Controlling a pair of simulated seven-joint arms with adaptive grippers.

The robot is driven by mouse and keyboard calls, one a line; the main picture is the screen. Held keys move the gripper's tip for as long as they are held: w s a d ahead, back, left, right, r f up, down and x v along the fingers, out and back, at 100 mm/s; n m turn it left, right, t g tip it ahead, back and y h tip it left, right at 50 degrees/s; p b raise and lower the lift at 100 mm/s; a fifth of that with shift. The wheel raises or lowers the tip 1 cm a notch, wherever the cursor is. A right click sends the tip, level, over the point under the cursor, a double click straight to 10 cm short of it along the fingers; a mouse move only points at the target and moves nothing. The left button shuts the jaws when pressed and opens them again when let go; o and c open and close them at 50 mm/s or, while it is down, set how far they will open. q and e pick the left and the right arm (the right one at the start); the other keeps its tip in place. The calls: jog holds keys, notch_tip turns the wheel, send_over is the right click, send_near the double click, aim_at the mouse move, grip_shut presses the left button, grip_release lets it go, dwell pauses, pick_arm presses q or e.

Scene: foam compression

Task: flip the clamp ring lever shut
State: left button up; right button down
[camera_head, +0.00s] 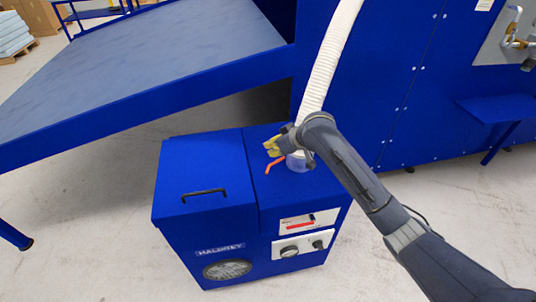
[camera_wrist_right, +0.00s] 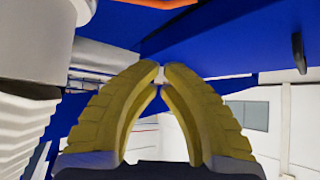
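The clamp ring's orange lever (camera_head: 274,164) sticks out to the left of the hose's lower end, above the blue machine's top. In the right wrist view the orange lever (camera_wrist_right: 165,3) shows only at the top edge. The collar (camera_head: 299,163) at the hose foot is partly hidden behind my right wrist. My right gripper (camera_head: 270,148) has yellow fingers and is just above and behind the lever, apart from it as far as I can tell. In its wrist view the fingertips (camera_wrist_right: 162,70) nearly meet, with nothing seen between them. My left gripper is out of view.
The white ribbed hose (camera_head: 330,55) rises from the machine behind my right wrist; it also fills the left of the wrist view (camera_wrist_right: 25,125). The blue machine (camera_head: 205,165) has a black handle (camera_head: 204,194). A large sloping blue table (camera_head: 140,70) stands behind left.

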aim_at(272, 165)
jog(key=x, duration=0.9)
jog(key=shift+a+f, duration=0.1)
jog(key=shift+a, duration=0.05)
jog(key=shift+f, duration=0.3)
jog(key=shift+s+d+f, duration=0.3)
jog(key=shift+s+d, duration=0.3)
jog(key=shift+s+d+f, duration=0.25)
jog(key=shift+s+d, duration=0.35)
jog(key=shift+s+d, duration=0.1)
jog(key=shift+d, duration=0.1)
